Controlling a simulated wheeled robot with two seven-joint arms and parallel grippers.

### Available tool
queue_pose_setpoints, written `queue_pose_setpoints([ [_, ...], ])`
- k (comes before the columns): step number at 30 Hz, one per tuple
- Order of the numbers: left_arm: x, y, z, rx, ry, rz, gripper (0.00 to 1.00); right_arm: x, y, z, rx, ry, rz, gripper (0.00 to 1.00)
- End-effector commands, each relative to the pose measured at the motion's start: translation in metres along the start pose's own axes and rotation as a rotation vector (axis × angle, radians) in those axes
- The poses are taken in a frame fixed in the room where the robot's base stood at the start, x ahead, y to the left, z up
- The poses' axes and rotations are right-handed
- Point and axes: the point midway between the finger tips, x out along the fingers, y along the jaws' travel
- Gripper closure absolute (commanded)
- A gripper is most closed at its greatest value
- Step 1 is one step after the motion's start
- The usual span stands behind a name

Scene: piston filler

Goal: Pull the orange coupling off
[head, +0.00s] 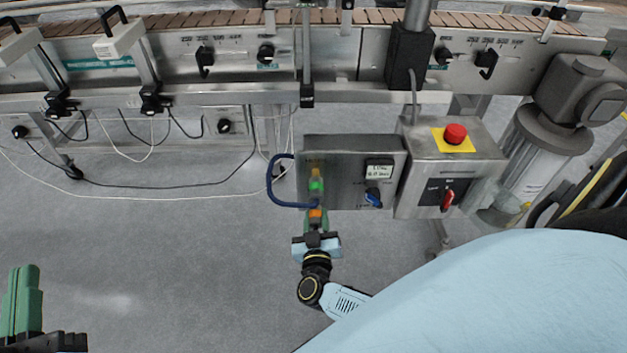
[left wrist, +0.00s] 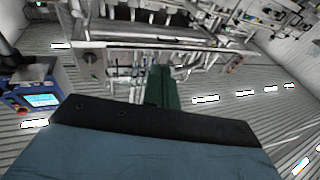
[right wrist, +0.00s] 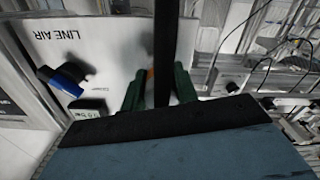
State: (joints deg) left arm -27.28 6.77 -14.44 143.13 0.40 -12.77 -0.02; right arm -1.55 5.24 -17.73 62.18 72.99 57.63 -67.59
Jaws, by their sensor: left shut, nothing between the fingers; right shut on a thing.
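The orange coupling (head: 315,212) shows as a small patch between the green fingers of my right gripper (head: 316,218), just in front of the steel panel box (head: 340,146). My right gripper is shut on it. In the right wrist view, a bit of orange coupling (right wrist: 150,73) shows between the fingers, mostly hidden by them and a dark hose (right wrist: 166,45). A green and yellow fitting (head: 316,184) is on the panel above it. I cannot tell whether coupling and fitting touch. My left gripper (head: 24,300) is shut and empty at the lower left, far from the panel.
A blue hose (head: 270,182) loops left of the box and ends near the coupling. The panel has a display (head: 379,169) and a blue knob (head: 373,197). A box with a red button (head: 455,134) stands to the right. A conveyor (head: 220,60) runs behind.

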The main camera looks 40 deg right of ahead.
Motion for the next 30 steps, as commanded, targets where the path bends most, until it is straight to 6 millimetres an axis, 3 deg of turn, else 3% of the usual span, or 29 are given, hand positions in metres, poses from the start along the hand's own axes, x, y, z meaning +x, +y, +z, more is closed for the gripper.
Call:
queue_pose_setpoints([
  [5, 0.0, 0.0, 0.0, 0.0, 0.001, 0.0, 1.0, -0.005, -0.002, 0.002, -0.001, -0.003, -0.004, 1.0],
  [6, 0.0, 0.0, 0.0, 0.0, 0.002, 0.0, 1.0, -0.006, -0.002, 0.002, -0.001, -0.003, -0.004, 0.69],
  [11, 0.0, 0.0, 0.0, 0.001, 0.002, 0.0, 1.0, -0.005, -0.002, 0.002, -0.001, -0.003, -0.004, 0.48],
  [23, 0.0, 0.0, 0.002, 0.001, -0.016, -0.001, 1.0, -0.008, -0.001, 0.001, -0.002, -0.003, -0.003, 0.48],
  [30, -0.006, -0.007, 0.035, 0.009, -0.231, -0.018, 1.0, -0.033, -0.001, 0.0, -0.002, -0.005, -0.004, 0.48],
])
